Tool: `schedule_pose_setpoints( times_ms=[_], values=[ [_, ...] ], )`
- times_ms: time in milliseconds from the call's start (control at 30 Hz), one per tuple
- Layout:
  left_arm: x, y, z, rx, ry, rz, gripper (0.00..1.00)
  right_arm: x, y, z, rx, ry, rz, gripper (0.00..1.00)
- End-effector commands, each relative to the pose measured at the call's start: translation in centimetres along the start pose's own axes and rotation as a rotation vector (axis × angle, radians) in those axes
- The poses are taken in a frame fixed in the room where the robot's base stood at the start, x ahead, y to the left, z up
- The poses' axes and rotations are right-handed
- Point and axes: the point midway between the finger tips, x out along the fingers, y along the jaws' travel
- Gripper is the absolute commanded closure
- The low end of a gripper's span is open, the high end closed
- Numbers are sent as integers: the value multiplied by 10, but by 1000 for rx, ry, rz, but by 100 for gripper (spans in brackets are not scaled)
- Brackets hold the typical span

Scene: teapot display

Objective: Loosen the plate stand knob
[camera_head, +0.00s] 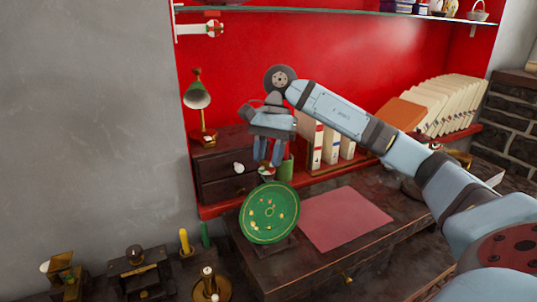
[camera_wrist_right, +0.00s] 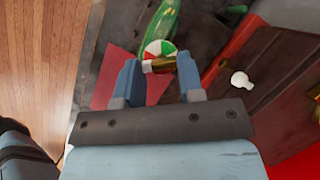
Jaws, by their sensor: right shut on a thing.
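The green plate (camera_head: 270,213) with gold marks stands upright and tilted on the desk, and its edge shows in the wrist view (camera_wrist_right: 158,22). The plate stand knob (camera_head: 266,173) is behind the plate's top. In the wrist view the knob (camera_wrist_right: 157,48) has a red, white and green round face with a brass part below it. My right gripper (camera_head: 268,152) reaches down from above. Its two blue fingers (camera_wrist_right: 160,69) are shut on the knob's brass part. The stand's body is mostly hidden behind the plate. My left gripper is not in view.
A dark drawer box (camera_head: 222,165) with white knobs, a green lamp (camera_head: 197,97) and a green cup (camera_head: 286,170) stand close by. White binders (camera_head: 331,145) are behind my right arm. A red mat (camera_head: 345,218) lies beside the plate, with free room.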

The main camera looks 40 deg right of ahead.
Motion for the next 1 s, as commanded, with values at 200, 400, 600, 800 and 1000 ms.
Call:
schedule_pose_setpoints(
  times_ms=[200, 400, 600, 800, 1000],
  values=[
    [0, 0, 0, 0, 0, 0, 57, 0, 0, 0, 0, 0, 1, 38],
    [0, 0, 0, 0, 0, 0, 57, 0, 0, 0, 1, 0, 0, 38],
    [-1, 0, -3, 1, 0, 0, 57, -17, 0, 0, 1, 1, -3, 38],
    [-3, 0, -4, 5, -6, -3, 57, -61, 0, 1, 1, 0, -5, 38],
    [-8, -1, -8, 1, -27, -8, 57, -106, 0, 2, 2, 3, -3, 38]
  ],
)
